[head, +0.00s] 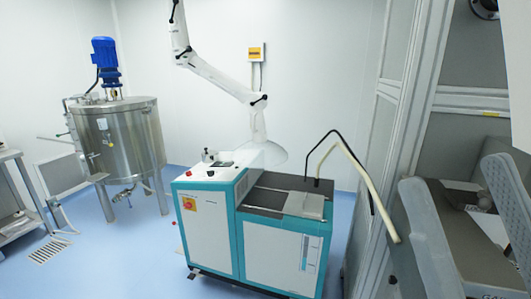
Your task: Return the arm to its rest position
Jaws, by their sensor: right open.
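My right gripper (453,175) is large at the right edge of the head view. Its two grey fingers stand apart and point up and away, with nothing seen held between them. Its rear part is cut off by the picture edge. It is apart from the teal and white machine (268,248) in the middle. My left gripper is not in view.
A white jointed extraction arm (222,80) hangs over the machine. A bent black and cream rod (361,174) stands on its right side. A steel tank (118,140) with a blue motor (104,52) is at left. Grey panels (408,75) stand at right. Blue floor between is clear.

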